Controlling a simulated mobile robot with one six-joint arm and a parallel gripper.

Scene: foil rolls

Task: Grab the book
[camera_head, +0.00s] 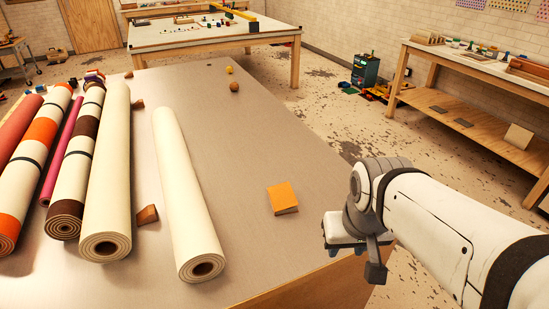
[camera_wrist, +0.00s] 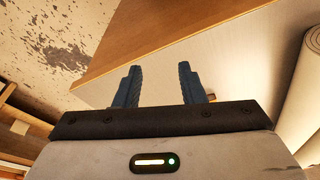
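A small orange book (camera_head: 282,197) lies flat on the grey tabletop, near the table's right edge. My gripper (camera_head: 358,250) is at the right of the book, by the table's edge, apart from it. In the wrist view my gripper (camera_wrist: 159,70) shows two blue fingers spread apart with nothing between them. The book is not visible in the wrist view.
The grey table (camera_head: 240,130) holds several rolls at the left; a cream roll (camera_head: 183,190) lies nearest the book. A brown wedge (camera_head: 147,214) sits between rolls. A wooden shelf bench (camera_head: 480,130) stands at right.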

